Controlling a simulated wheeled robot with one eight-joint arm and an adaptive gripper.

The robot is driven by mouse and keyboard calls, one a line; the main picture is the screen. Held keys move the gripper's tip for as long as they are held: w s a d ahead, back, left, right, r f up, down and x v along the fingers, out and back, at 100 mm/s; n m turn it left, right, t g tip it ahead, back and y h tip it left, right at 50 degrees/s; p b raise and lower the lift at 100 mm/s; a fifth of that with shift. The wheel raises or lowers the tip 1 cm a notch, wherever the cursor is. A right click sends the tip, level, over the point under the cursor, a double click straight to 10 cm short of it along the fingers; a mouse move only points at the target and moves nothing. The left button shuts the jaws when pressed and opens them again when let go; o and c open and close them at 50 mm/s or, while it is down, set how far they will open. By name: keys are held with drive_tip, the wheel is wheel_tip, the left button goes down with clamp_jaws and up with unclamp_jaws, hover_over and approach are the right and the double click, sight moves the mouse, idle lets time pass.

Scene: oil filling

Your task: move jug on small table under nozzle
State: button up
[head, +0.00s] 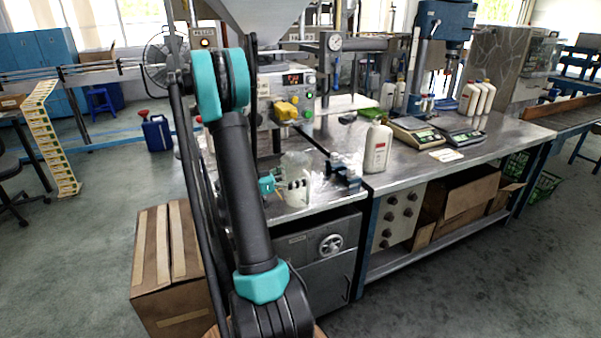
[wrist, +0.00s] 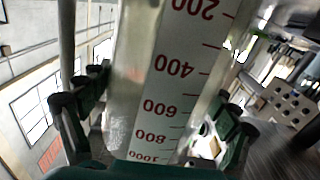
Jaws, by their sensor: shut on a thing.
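The jug (wrist: 145,90) is translucent with a red measuring scale and fills the middle of the wrist view, its numbers upside down. My gripper (wrist: 155,118) has its dark fingers on both sides of the jug and is shut on it. In the head view, the jug (head: 297,160) shows pale and partly hidden by my gripper (head: 290,186), above or on the small steel table (head: 290,213); I cannot tell if it touches. The filling machine (head: 290,100) with its hopper stands behind the small table. The nozzle is not clearly visible, as my arm covers part of the machine.
A white bottle (head: 378,148) stands on the larger steel bench to the right, near two scales (head: 415,133). A dark clamp-like device (head: 345,175) sits right of the jug. Cardboard boxes (head: 160,265) stand on the floor at left. A blue canister (head: 157,133) stands further back.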

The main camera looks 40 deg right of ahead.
drive_tip(key=shift+w+d+f, duration=0.1)
drive_tip(key=shift+w+f, duration=0.3)
drive_tip(key=shift+f, duration=0.1)
drive_tip(key=shift+w+f, duration=0.1)
drive_tip(key=shift+w, duration=0.2)
drive_tip(key=w+d, duration=0.1)
drive_tip(key=w, duration=0.5)
drive_tip(key=shift+w+d+f, duration=0.2)
drive_tip(key=shift+w+d, duration=0.15)
drive_tip(key=shift+w, duration=0.05)
drive_tip(key=o, duration=1)
